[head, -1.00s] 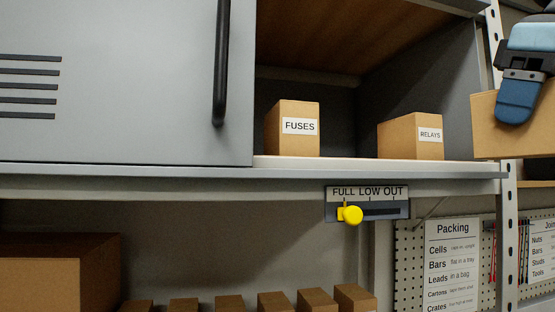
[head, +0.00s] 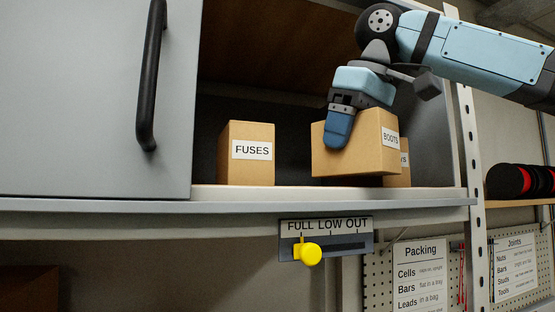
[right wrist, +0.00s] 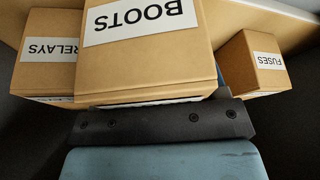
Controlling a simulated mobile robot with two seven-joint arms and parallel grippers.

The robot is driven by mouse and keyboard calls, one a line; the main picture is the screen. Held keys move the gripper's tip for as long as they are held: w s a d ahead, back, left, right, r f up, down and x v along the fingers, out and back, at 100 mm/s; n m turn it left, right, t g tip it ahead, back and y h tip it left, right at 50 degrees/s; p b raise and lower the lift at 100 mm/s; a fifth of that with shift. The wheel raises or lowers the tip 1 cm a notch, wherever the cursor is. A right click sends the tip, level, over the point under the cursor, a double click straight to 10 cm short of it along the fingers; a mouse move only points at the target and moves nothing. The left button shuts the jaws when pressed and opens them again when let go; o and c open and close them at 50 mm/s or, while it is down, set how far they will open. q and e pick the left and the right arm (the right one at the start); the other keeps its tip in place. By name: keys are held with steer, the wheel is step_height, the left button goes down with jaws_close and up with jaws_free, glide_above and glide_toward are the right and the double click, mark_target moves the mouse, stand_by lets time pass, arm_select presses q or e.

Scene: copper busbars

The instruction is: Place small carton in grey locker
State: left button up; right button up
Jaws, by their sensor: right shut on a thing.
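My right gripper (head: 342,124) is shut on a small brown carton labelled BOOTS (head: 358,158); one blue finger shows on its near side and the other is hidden. The carton is slightly tilted, at the opening of the grey locker (head: 85,100), just above its pale front edge. I cannot tell whether it is past that edge or touches it. In the right wrist view the BOOTS carton (right wrist: 145,65) fills the middle, its label upside down, above the dark gripper body (right wrist: 155,122). My left gripper is not in view.
A FUSES carton (head: 246,165) stands inside on the left, with a gap before the BOOTS carton. A RELAYS carton (head: 401,176) is mostly hidden behind it. The locker's black handle (head: 148,90) is at left. A yellow slider knob (head: 311,254) sits below the shelf.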

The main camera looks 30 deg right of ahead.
steer(key=w, duration=0.4)
steer(key=w+a, duration=0.1)
steer(key=w, duration=0.3)
steer(key=w+a, duration=0.1)
steer(key=w, duration=0.3)
steer(key=shift+w+a+r, duration=0.1)
steer(key=shift+w+a, duration=0.05)
steer(key=shift+w, duration=0.45)
steer(key=w, duration=0.2)
steer(key=shift+w+a, duration=0.15)
steer(key=shift+w, duration=0.15)
steer(key=shift+w+a+f, duration=0.1)
steer(key=shift+w+f, duration=0.05)
steer(key=shift+f, duration=0.55)
steer(key=shift+w+f, duration=0.15)
steer(key=shift+w, duration=0.05)
steer(key=shift+s, duration=0.3)
steer(key=shift+s+f, duration=0.1)
steer(key=shift+s, duration=0.1)
steer(key=o, duration=1)
steer(key=shift+w, duration=0.15)
steer(key=shift+o, duration=0.2)
